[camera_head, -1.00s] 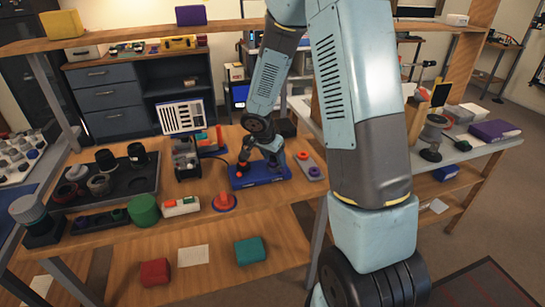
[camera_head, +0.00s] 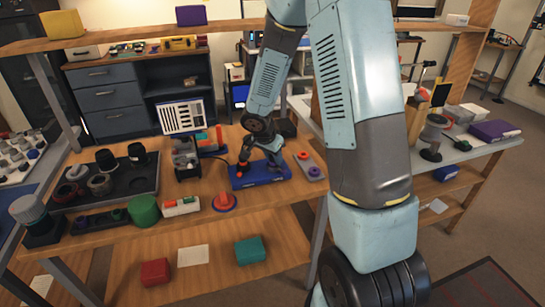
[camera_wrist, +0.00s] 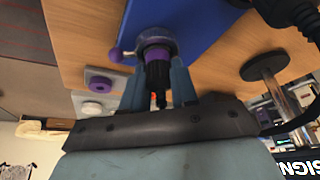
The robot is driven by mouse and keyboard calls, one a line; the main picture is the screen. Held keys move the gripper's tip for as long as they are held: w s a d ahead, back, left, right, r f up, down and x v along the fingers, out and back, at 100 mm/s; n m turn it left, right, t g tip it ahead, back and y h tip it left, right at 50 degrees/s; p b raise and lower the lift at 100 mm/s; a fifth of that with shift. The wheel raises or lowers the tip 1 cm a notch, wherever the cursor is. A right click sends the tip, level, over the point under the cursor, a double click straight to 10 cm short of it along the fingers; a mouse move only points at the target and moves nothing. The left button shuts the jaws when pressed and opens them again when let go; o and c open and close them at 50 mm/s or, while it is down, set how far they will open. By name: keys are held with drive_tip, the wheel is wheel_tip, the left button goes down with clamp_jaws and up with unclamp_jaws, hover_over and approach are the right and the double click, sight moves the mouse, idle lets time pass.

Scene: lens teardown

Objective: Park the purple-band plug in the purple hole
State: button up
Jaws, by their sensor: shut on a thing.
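In the wrist view, my gripper (camera_wrist: 159,68) is shut on the purple-band plug (camera_wrist: 157,54), a dark round piece with a purple band, over the blue base. A short arm with a purple ball end (camera_wrist: 116,55) sticks out beside it; I cannot tell what it belongs to. Whether the plug is still seated is hidden. A grey strip with a purple hole (camera_wrist: 99,84) lies to the left of my fingers, apart from the plug. The strip (camera_head: 310,165) also shows in the head view, right of the blue base (camera_head: 268,180).
Left of the base stand a red-and-purple round piece (camera_head: 224,201), a white-and-red block (camera_head: 181,206), a green cylinder (camera_head: 144,210) and a dark tray (camera_head: 70,199) with several lens parts. An upright striped panel (camera_head: 183,116) stands behind. Bare wood lies in front of the base.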

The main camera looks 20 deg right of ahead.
drive_tip(key=shift+r, duration=0.95)
clamp_jaws()
idle(0.8)
drive_tip(key=shift+r, duration=2)
drive_tip(key=shift+r, duration=0.1)
